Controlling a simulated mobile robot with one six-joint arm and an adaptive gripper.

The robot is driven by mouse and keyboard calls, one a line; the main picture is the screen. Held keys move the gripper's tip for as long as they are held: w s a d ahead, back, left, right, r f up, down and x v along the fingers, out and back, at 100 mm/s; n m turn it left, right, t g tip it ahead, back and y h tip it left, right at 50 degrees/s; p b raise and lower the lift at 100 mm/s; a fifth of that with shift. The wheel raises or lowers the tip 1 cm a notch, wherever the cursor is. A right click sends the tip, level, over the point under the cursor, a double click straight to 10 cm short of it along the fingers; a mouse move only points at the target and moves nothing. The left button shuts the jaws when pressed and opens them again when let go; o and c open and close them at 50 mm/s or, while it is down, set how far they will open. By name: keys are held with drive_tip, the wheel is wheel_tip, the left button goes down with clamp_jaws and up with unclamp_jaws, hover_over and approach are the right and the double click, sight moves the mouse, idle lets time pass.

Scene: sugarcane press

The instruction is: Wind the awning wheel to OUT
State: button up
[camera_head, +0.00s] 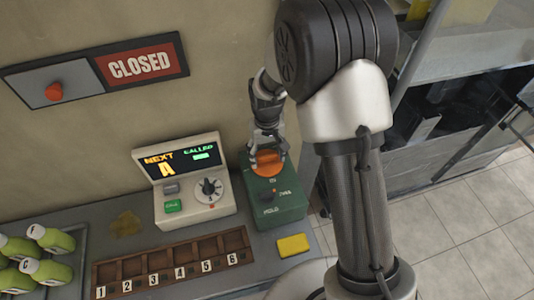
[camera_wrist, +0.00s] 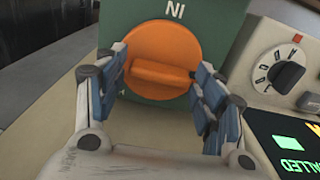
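The orange awning wheel (camera_head: 267,161) is on a green box (camera_head: 277,205) at the right end of the counter. In the wrist view the orange wheel (camera_wrist: 160,58) has a raised bar running crosswise, and the box shows "IN" upside down beside it. My gripper (camera_head: 266,145) is over the wheel, pointing down at it. In the wrist view its blue-grey fingers (camera_wrist: 161,64) are apart, one near each end of the bar. I cannot tell whether they touch it. Any OUT mark is hidden or unreadable.
A small lever (camera_head: 268,196) is on the same green box. A queue display (camera_head: 190,180) with a dial stands just left of it. A numbered wooden rack (camera_head: 172,262), a yellow block (camera_head: 293,245) and green bottles (camera_head: 45,270) are on the counter. A CLOSED sign (camera_head: 140,65) hangs on the wall.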

sight(267, 156)
drive_tip(key=shift+o, duration=0.8)
wheel_tip(267, 156, up, 12)
idle(0.4)
drive_tip(key=s+d+r+m+t, duration=0.1)
drive_tip(key=s+d+r, duration=0.2)
drive_tip(key=s+r, duration=0.25)
drive_tip(key=s+d+r+t, duration=0.1)
drive_tip(key=s+d+r, duration=0.2)
drive_tip(key=s+r, duration=0.25)
drive_tip(key=s+d+r+t, duration=0.1)
drive_tip(key=s+d, duration=0.1)
drive_tip(key=s, duration=0.5)
drive_tip(key=s+d+r+m+t, duration=0.1)
drive_tip(key=s+d, duration=0.1)
drive_tip(key=s, duration=0.5)
drive_tip(key=shift+s+r+m+t, duration=0.2)
drive_tip(key=shift+r+m+t, duration=0.1)
drive_tip(key=shift+r, duration=0.05)
